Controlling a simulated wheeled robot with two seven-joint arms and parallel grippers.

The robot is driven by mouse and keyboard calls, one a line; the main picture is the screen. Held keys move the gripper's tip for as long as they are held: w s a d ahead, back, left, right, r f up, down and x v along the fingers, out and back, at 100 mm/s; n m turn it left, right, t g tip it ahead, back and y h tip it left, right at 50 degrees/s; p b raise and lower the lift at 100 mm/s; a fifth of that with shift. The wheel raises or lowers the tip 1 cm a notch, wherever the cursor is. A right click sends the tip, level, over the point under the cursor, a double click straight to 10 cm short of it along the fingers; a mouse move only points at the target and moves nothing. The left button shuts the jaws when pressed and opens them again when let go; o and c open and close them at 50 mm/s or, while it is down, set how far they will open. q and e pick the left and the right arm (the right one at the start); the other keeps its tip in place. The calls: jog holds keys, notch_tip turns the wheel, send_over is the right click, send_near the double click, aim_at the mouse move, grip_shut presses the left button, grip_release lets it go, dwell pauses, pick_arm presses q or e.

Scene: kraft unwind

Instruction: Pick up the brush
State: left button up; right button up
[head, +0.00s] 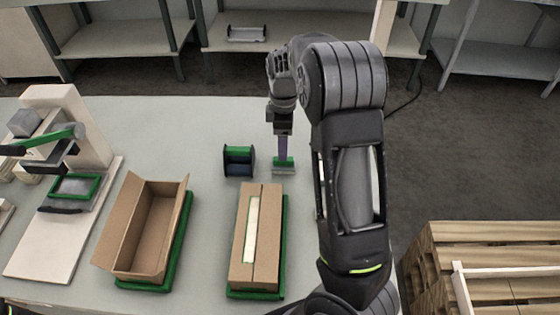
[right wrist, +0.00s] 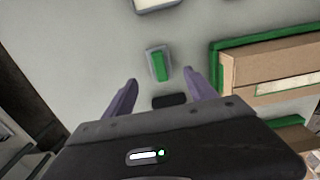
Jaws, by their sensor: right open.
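A small block with a green top and grey base, which looks like the brush (head: 284,163), lies on the table just below my right gripper (head: 284,143). It also shows in the right wrist view (right wrist: 159,65), a little beyond the fingertips and roughly between their lines. My right gripper (right wrist: 160,82) points down with its two purple fingers apart and nothing between them. A dark rectangular patch (right wrist: 170,100) shows between the fingers in the right wrist view; I cannot tell what it is. My left gripper is not in view.
A green-and-dark spool (head: 238,161) stands left of the brush. A closed carton (head: 267,240) and an open carton (head: 125,240) sit in green-rimmed trays nearby. A bench device (head: 75,185) stands at far left. The table's back middle (head: 180,125) is clear.

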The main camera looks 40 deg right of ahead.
aim_at(283, 164)
jog(key=shift+f, duration=1.3)
jog(key=shift+f, duration=2.65)
grip_shut()
